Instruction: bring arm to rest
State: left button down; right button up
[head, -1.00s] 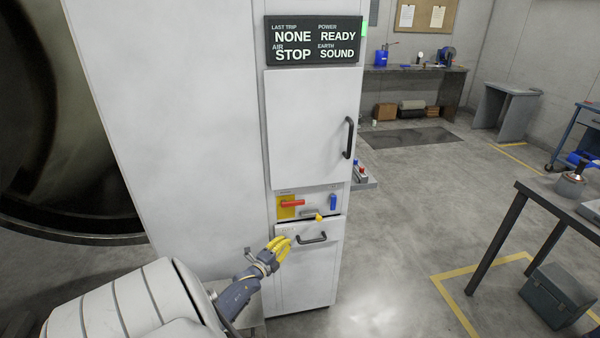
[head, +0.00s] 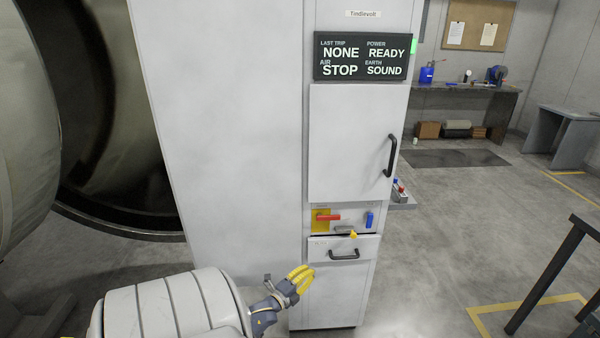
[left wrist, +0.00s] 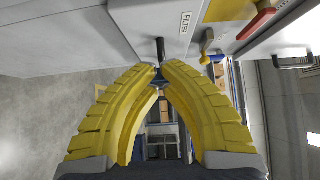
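My left arm comes in low from the left in the head view. Its gripper (head: 302,277), with yellow fingers, hangs in front of the tall white cabinet (head: 230,120), lower left of the drawer handle (head: 344,255) and apart from it. In the left wrist view the yellow fingers (left wrist: 160,70) bow inward and their tips come almost together. I see nothing clearly held; a small dark blue patch shows at the tips. My right gripper is out of view.
The cabinet has a display panel (head: 366,56), a door handle (head: 390,155), a red lever (head: 328,217) and a blue lever (head: 370,219). A round dark chamber opening (head: 100,110) is at left. A dark table (head: 580,235) is at right.

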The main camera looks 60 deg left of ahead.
pick_arm(q)
jog(key=s+d+n+g, duration=0.2)
jog(key=d+g, duration=0.1)
jog(key=d, duration=0.6)
jog(key=s+d+n+g, duration=0.1)
jog(key=s+d+g, duration=0.1)
jog(key=d, duration=0.8)
jog(key=s+d+r+n+g, duration=0.5)
jog(key=s+d+r, duration=0.5)
jog(key=s+d, duration=0.3)
jog(key=s+d+f+g+h, duration=0.1)
jog(key=d+f+h, duration=0.15)
jog(key=f, duration=1.25)
jog(key=s+d+f+g+h, duration=0.1)
jog(key=s+d+f+g, duration=0.15)
jog(key=f, duration=1.35)
jog(key=s+f+n+g+h, duration=0.1)
jog(key=s+f+n+g, duration=0.1)
jog(key=s+f, duration=1.9)
jog(key=shift+n, duration=0.5)
jog(key=shift+d+g+h, duration=0.1)
jog(key=shift+g+h, duration=0.15)
